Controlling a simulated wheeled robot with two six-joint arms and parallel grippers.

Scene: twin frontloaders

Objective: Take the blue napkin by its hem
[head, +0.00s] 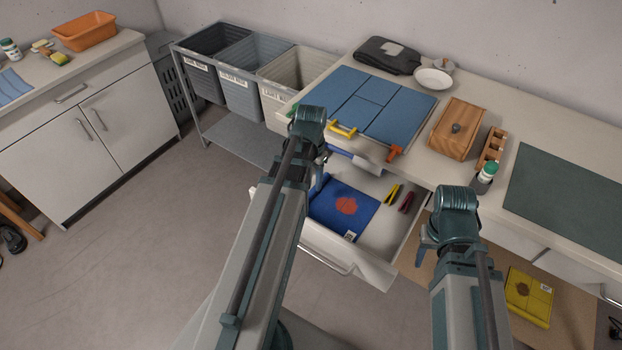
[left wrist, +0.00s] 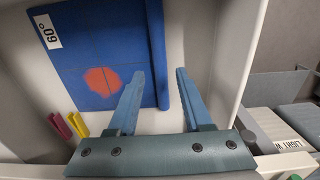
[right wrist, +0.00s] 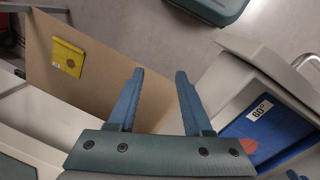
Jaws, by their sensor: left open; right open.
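The blue napkin (head: 362,220) lies in the open drawer (head: 385,240). It has a red-orange stain and a white "60°" tag. In the left wrist view the napkin (left wrist: 75,65) shows a thick, raised hem (left wrist: 156,45) along its right side. My left gripper (left wrist: 160,73) is open and empty over the drawer; one finger overlaps the napkin near the hem, the other is right of it. I cannot tell their height above it. In the head view my left arm hides part of the napkin. My right gripper (right wrist: 160,72) is open and empty, right of the drawer.
A yellow clip (head: 393,194) and a red clip (head: 407,202) lie in the drawer. The drawer walls are close around. A yellow cloth (head: 528,298) lies on a brown board below right. Blue folded panels (head: 365,105) and a wooden box (head: 457,128) stand on the counter.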

